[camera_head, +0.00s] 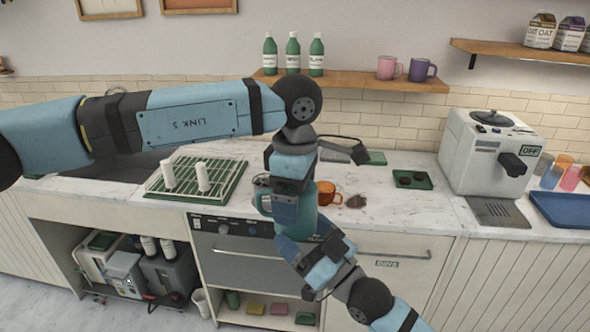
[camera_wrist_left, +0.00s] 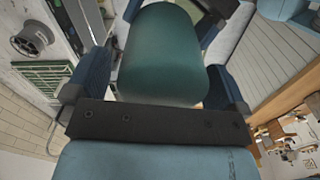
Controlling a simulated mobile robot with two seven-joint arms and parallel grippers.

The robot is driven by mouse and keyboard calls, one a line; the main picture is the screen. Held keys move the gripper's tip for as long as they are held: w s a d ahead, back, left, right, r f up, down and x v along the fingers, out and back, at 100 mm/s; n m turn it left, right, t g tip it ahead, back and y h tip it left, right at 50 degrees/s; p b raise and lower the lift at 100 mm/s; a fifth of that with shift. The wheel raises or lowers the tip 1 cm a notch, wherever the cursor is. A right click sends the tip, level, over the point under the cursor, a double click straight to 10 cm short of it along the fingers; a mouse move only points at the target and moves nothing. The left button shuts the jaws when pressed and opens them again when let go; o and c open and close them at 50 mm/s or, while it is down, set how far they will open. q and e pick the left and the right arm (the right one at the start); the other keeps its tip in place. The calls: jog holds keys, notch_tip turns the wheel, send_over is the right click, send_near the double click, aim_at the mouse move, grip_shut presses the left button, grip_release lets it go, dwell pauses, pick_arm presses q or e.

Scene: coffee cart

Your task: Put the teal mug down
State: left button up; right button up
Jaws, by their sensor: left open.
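The teal mug (camera_head: 304,222) is in front of the counter's edge, partly hidden by my grippers, with its handle to the left. Its body fills the middle of the left wrist view (camera_wrist_left: 165,55). My left gripper (camera_head: 285,212) comes down over it from above. Its jaws are open, with one finger on each side of the mug (camera_wrist_left: 155,85); whether they touch it is unclear. My right gripper (camera_head: 296,243) reaches up from the lower right to the mug's lower part. Its fingers are hidden, so I cannot tell whether it grips the mug.
A green drying rack (camera_head: 200,180) with white cups stands left. A green tray (camera_head: 411,180) and a coffee machine (camera_head: 489,150) stand right. The counter (camera_head: 400,215) is bare at front right.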

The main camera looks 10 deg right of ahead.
pick_arm(q)
jog(key=shift+f, duration=0.75)
jog(key=c, duration=0.9)
jog(key=shift+c, duration=0.6)
pick_arm(e)
jog(key=o, duration=1.3)
